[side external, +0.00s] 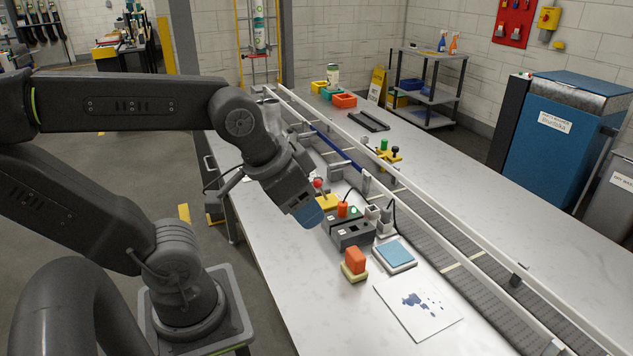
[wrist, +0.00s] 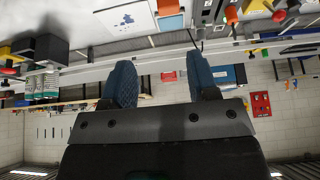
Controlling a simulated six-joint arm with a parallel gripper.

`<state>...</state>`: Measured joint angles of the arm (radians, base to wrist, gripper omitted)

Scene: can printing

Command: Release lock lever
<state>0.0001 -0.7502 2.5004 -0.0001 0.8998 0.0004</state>
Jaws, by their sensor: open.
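My gripper (side external: 308,215) hangs tilted above the near side of the white bench, close to a grey box (side external: 352,235). In the wrist view its two blue fingers (wrist: 162,75) are apart with nothing held between them. An orange upright handle (side external: 343,209) stands by the grey box, just right of the fingers. A yellow block (side external: 328,202) with a red knob (side external: 318,184) is just behind the gripper, partly hidden by it. A yellow fixture (side external: 383,154) with green and black knobs sits farther back at the conveyor. I cannot tell which of these is the lock lever.
A railed conveyor (side external: 437,225) runs along the bench. A blue pad (side external: 396,253), an orange block on a yellow base (side external: 354,262) and a printed sheet (side external: 418,307) lie to the right. The bench front left of the sheet is clear.

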